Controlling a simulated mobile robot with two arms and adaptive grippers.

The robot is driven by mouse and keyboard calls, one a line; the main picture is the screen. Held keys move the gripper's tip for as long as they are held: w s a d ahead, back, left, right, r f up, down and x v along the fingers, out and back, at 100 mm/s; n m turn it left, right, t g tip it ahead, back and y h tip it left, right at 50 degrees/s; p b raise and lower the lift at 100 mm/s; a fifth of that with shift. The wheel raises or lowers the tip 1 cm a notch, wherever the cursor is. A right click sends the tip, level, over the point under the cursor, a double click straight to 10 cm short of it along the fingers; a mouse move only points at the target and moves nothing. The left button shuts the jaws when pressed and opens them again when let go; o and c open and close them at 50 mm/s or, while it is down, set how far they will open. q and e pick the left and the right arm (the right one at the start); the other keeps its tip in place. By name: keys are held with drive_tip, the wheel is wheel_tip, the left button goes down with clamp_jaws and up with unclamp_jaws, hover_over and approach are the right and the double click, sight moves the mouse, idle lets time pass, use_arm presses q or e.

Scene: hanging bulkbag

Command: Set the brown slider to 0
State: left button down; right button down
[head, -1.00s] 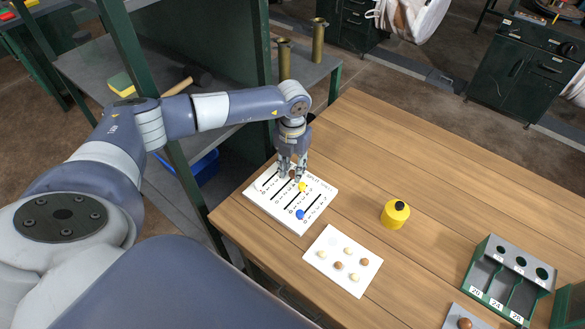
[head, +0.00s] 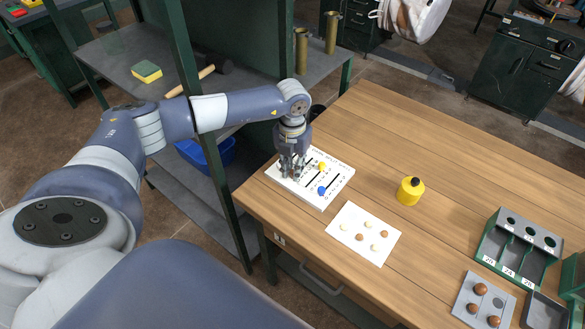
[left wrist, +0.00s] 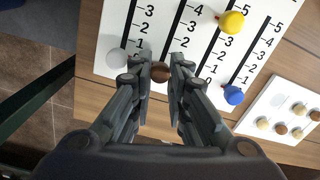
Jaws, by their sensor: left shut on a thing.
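The white slider board (head: 336,186) lies on the wooden table near its left corner, with numbered slots. My left gripper (head: 290,177) is over the board's near left side. In the left wrist view, my left gripper (left wrist: 168,75) is shut on the brown slider (left wrist: 161,72), which sits at the low-number end of its slot by the 0; its exact reading is partly hidden by the fingers. The white slider (left wrist: 117,59) is at the low end of its slot. The yellow slider (left wrist: 232,22) is high up, and the blue slider (left wrist: 233,95) is near the low end. My right gripper is not visible.
A white card (head: 364,236) with several white and brown balls lies close to the board. A yellow container (head: 410,192) stands to the right. A green sorting rack (head: 489,246) and a grey tray (head: 465,304) are farther right. Clear tabletop lies behind.

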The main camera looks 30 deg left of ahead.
sight(292, 172)
use_arm(q)
drive_tip(key=shift+s+f, duration=0.15)
drive_tip(key=shift+s, duration=0.15)
drive_tip(key=shift+w, duration=0.1)
drive_tip(key=c, duration=1.8)
unclamp_jaws()
drive_tip(key=shift+w+r, duration=0.1)
drive_tip(key=shift+r, duration=0.2)
wheel_tip(292, 172, up, 12)
drive_tip(key=shift+a+f, duration=0.1)
drive_tip(key=shift+f, duration=0.15)
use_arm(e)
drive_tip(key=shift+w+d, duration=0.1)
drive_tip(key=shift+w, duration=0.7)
